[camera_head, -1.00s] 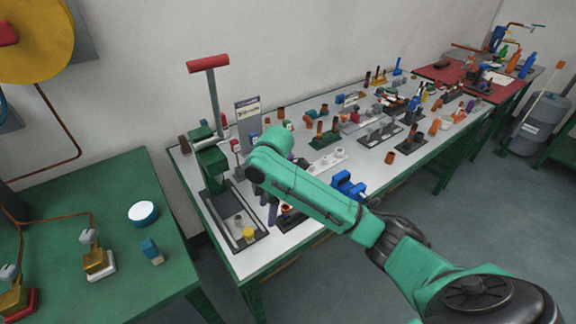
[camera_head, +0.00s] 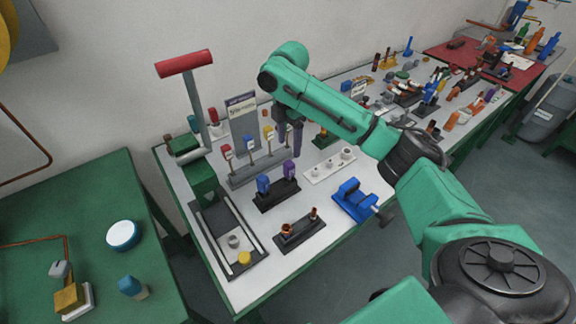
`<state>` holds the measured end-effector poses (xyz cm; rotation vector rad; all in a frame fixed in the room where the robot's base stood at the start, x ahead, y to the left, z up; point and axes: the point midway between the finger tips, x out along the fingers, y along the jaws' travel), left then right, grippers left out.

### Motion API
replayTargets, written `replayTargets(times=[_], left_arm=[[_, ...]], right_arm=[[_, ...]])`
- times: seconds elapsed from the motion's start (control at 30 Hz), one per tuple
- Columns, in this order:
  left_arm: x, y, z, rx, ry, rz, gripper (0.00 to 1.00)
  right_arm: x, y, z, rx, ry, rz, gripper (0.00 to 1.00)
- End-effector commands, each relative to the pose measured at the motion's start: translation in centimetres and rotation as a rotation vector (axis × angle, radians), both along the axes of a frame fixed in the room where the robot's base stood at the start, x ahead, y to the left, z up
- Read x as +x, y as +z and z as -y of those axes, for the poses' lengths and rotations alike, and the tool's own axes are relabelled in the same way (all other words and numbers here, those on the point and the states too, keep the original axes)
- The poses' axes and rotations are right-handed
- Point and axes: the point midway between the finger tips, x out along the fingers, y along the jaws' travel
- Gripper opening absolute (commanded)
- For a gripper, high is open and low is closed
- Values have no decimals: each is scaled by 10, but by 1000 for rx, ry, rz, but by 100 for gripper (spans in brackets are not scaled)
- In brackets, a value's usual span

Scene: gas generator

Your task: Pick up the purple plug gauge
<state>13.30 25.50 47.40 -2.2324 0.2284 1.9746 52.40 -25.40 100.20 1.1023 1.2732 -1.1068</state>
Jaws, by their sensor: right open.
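The purple plug gauge (camera_head: 289,171) stands upright in a small black holder (camera_head: 277,197) on the white-topped bench. A blue gauge (camera_head: 263,186) stands beside it in the same holder. My right gripper (camera_head: 289,141) hangs from the green arm with its dark fingers pointing down. It is open, and appears empty. In the picture its fingertips are just above the purple gauge; I cannot tell how far behind or over it they are. The arm covers part of the bench behind. My left gripper is not in view.
A press with a red handle (camera_head: 184,63) is at the left. A blue vise (camera_head: 355,199), a white block with rings (camera_head: 330,166) and a black holder with copper pieces (camera_head: 299,231) stand nearby.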

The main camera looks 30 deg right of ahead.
Motion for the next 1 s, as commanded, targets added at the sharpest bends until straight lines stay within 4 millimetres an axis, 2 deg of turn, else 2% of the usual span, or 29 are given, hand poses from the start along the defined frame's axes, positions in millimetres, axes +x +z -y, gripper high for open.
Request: replayTargets(times=[0.03, 0.1, 0.2, 0.3, 0.43, 0.5, 0.6, 0.77, 0.87, 0.93, 0.97, 1.0], left_arm=[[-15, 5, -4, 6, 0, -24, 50], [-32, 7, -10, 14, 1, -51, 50], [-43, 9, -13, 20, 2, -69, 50], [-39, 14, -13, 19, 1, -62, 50], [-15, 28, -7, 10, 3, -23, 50], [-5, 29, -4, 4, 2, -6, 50], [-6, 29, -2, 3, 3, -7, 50], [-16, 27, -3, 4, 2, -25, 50], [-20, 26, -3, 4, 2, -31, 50], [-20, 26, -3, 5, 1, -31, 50], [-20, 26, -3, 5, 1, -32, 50], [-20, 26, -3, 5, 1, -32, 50]], right_arm=[[-1, -11, 1, -3, -2, -5, 70], [-1, -28, 1, -2, -3, -4, 70], [0, -46, 1, -1, -3, -1, 70], [-1, -57, 0, 0, -2, -2, 70], [-4, -80, -3, -1, -1, -3, 70], [-3, -95, -3, -1, -2, -2, 70], [-3, -104, -3, -2, -2, 1, 70], [-3, -105, -3, -2, -2, 2, 70], [-3, -105, -3, -2, -2, 2, 36], [-3, -104, -3, -1, -2, 2, 9], [-3, -104, -3, -1, -2, 2, 0], [-3, -104, -3, -1, -2, 2, 0]])
